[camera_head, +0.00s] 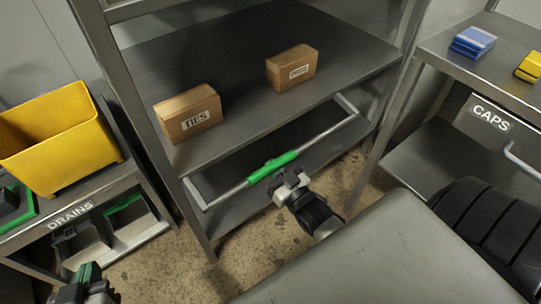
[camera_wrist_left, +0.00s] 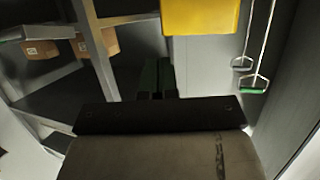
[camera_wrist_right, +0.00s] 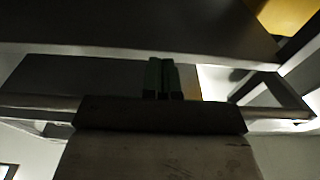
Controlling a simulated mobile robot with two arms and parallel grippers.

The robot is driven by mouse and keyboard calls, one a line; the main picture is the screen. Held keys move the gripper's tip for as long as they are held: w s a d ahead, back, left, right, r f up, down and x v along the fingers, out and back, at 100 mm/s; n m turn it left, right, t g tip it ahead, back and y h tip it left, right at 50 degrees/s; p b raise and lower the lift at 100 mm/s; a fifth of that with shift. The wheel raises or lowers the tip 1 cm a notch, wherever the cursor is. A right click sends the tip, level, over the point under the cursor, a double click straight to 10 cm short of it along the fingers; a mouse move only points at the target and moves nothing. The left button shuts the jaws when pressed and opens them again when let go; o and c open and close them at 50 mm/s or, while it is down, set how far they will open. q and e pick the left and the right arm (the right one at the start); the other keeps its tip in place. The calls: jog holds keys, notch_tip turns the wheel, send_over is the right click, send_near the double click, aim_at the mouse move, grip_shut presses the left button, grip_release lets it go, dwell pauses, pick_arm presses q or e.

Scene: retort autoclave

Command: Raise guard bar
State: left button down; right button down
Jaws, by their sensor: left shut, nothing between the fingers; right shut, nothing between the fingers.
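The guard bar (camera_head: 234,193) is a grey metal rail with a green grip (camera_head: 272,166), set low across the front of the shelf rack, below the shelf with the boxes. My right gripper (camera_head: 284,183) is shut and empty, right at the green grip on its near side. Whether it touches the bar is not clear. In the right wrist view its dark fingertips (camera_wrist_right: 160,78) point under a dark shelf, and the bar (camera_wrist_right: 35,106) shows on both sides of the gripper. My left gripper (camera_head: 89,271) is shut and empty at the lower left, away from the bar.
Boxes labelled TIES (camera_head: 190,115) and another box (camera_head: 292,68) sit on the rack's shelf (camera_head: 240,55). A yellow bin (camera_head: 60,140) stands on the left bench, above a DRAINS label (camera_head: 70,218). The CAPS bench (camera_head: 450,58) is at the right.

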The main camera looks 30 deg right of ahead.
jog(key=shift+s+r+p, duration=0.1)
jog(key=shift+r+p, duration=0.05)
jog(key=shift+p, duration=0.3)
jog(key=shift+s+r+g+p, duration=0.1)
jog(key=shift+g+p, duration=0.2)
jog(key=shift+p, duration=0.1)
jog(key=shift+s+p, duration=0.1)
jog(key=shift+p, duration=0.35)
jog(key=shift+s+r+g+p, duration=0.1)
jog(key=shift+g+p, duration=0.2)
jog(key=shift+p, duration=0.1)
jog(key=shift+s+r+p, duration=0.1)
jog(key=shift+r+p, duration=0.1)
jog(key=shift+p, duration=0.3)
jog(key=shift+s+r+g+p, duration=0.15)
jog(key=shift+g+p, duration=0.15)
jog(key=shift+p, duration=0.35)
jog(key=shift+s+d+g+p, duration=0.1)
jog(key=shift+s+g+p, duration=0.15)
jog(key=shift+p, duration=0.55)
pick_arm(q)
jog(key=s+a+f+g+y, duration=0.2)
jog(key=s+a+f+g, duration=0.2)
jog(key=s+f+g, duration=0.5)
jog(key=shift+s+f+n+g+y, duration=0.35)
jog(key=shift+s+g, duration=0.3)
jog(key=shift+g, duration=0.25)
jog(key=shift+a+r, duration=0.1)
